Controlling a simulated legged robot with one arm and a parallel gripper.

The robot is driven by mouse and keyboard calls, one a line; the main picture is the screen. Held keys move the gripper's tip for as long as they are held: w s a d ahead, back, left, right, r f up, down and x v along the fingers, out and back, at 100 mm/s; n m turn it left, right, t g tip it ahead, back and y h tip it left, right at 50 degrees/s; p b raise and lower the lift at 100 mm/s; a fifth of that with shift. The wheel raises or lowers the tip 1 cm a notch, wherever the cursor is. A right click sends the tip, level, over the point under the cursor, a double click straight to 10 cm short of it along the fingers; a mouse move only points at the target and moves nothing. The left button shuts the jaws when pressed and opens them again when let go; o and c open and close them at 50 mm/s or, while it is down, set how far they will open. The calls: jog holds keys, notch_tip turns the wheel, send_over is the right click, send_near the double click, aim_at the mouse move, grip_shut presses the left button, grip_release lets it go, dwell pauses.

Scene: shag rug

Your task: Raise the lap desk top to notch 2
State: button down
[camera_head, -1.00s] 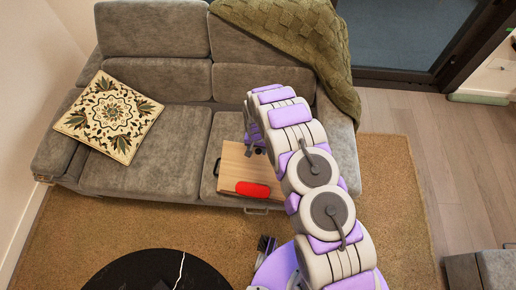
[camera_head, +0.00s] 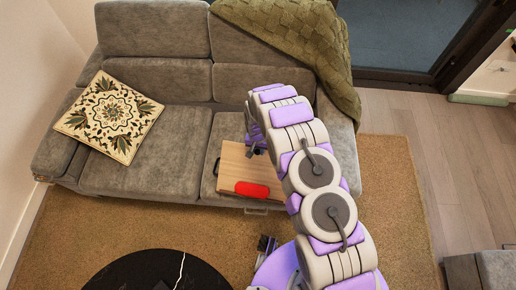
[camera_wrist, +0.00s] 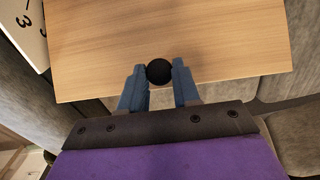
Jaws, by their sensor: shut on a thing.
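The lap desk's light wooden top (camera_head: 236,168) rests on the right seat of the grey sofa, and it fills much of the wrist view (camera_wrist: 200,40). A round black knob (camera_wrist: 159,71) sits at the edge of the top. My gripper (camera_wrist: 160,82) is shut on the knob, with one blue finger on each side. In the head view my gripper (camera_head: 254,148) is at the far edge of the top, partly hidden by my arm. A white plate (camera_wrist: 24,22) with a 3 and dash marks stands beside the top. The notch in use cannot be read.
A red case (camera_head: 252,189) lies on the near part of the top. A patterned cushion (camera_head: 108,117) is on the left of the sofa (camera_head: 145,160). A green blanket (camera_head: 300,35) drapes over its right side. A black round table (camera_head: 150,272) stands in front.

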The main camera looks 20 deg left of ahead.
jog(key=shift+s+r+p, duration=0.35)
jog(key=shift+s+r, duration=0.25)
jog(key=shift+d+f, duration=0.1)
jog(key=c, duration=0.8)
grip_release()
notch_tip(320, 180, up, 17)
jog(key=p, duration=0.2)
jog(key=shift+r+p, duration=0.2)
jog(key=shift+p, duration=0.15)
